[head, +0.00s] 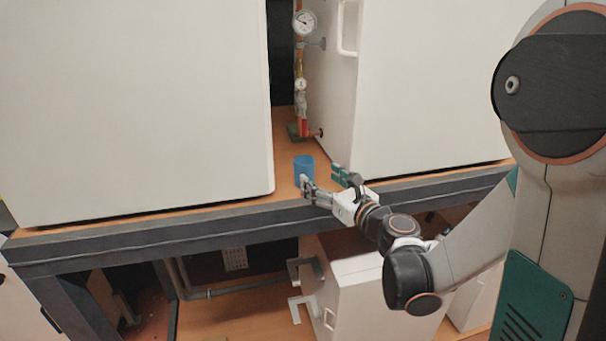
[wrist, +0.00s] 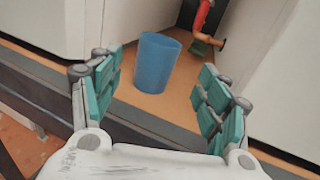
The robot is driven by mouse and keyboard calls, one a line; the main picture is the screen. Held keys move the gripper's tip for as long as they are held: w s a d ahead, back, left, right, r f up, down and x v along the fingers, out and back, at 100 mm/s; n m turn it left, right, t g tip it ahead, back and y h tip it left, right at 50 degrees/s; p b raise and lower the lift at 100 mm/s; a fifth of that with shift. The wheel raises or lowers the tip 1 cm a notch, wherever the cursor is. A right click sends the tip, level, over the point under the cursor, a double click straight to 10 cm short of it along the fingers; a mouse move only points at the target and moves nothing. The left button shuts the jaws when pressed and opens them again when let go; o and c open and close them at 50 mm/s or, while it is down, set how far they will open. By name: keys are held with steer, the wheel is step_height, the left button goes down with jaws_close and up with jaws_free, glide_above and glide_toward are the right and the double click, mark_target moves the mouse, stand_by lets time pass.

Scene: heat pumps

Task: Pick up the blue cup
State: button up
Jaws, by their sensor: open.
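The blue cup (head: 304,168) stands upright on the wooden shelf top, near its front edge, in the gap between two white cabinets. It also shows in the wrist view (wrist: 157,63), ahead of my gripper and between the lines of its fingers, nearer the left finger. My gripper (head: 325,180) is open and empty at the shelf's front edge, just in front and to the right of the cup in the head view. Its two green-padded fingers (wrist: 160,92) are spread wide in the wrist view. I cannot tell whether the left finger touches the cup.
A large white cabinet (head: 135,110) stands left of the gap, and another (head: 430,90) stands right. A pipe with a gauge (head: 304,23) and red and green valves rises behind the cup. The dark front beam (head: 150,238) runs below the shelf top (head: 285,190).

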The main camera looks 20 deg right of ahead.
mark_target(310, 170)
steer(key=shift+r+x, duration=0.2)
steer(key=shift+x, duration=3.75)
steer(key=shift+s+a, duration=0.15)
steer(key=c, duration=1.1)
